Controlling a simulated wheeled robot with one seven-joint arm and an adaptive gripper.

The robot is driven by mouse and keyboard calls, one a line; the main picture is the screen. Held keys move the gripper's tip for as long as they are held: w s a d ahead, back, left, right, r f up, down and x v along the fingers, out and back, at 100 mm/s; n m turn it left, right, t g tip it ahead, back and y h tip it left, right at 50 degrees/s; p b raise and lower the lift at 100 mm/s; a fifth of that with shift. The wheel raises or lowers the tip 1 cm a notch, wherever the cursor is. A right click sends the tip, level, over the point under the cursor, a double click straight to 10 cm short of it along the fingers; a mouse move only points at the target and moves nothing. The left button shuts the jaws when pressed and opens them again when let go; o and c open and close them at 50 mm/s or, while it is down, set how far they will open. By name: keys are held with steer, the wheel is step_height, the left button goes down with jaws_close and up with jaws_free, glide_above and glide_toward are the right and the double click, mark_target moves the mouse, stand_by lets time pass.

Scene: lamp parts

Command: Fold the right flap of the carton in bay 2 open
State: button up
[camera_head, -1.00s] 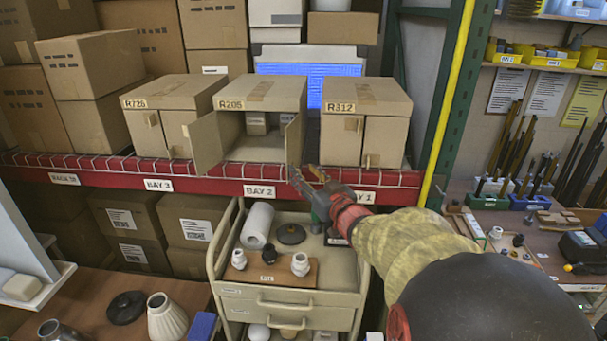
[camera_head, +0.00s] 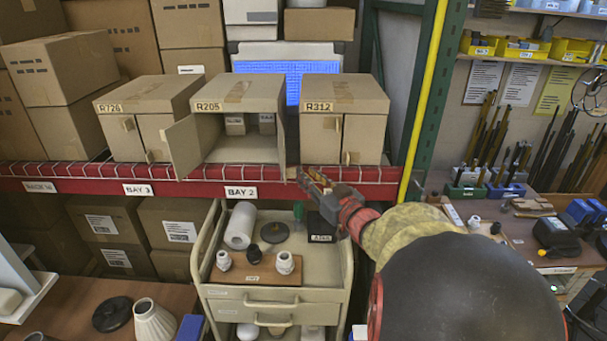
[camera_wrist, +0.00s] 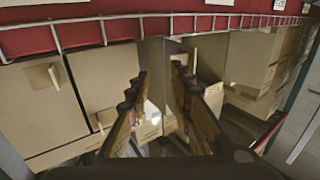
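The bay 2 carton (camera_head: 240,92), marked R205, stands with its front open and its inside showing. Its left flap (camera_head: 183,147) is swung out to the left. Its right flap (camera_head: 281,138) shows as a narrow, nearly edge-on strip at the right side of the opening, pointing towards me. My gripper (camera_head: 313,180) is low and to the right of this flap, in front of the shelf edge. In the wrist view its two fingers (camera_wrist: 161,78) are apart, with a pale upright panel, apparently the right flap (camera_wrist: 152,62), seen between them. Whether they touch it I cannot tell.
Closed cartons R726 (camera_head: 147,100) and R312 (camera_head: 344,103) flank the bay 2 carton. A red shelf beam (camera_head: 205,190) with a wire lip runs below. A cart (camera_head: 280,317) with lamp parts stands beneath. A green post (camera_head: 424,90) is at the right.

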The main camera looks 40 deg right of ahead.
steer(key=shift+s+d, duration=0.25)
steer(key=shift+s, duration=0.2)
steer(key=shift+s+d, duration=0.2)
steer(key=shift+s, duration=0.25)
steer(key=shift+p, duration=0.35)
steer(key=v, duration=1.2)
steer(key=shift+w, duration=0.1)
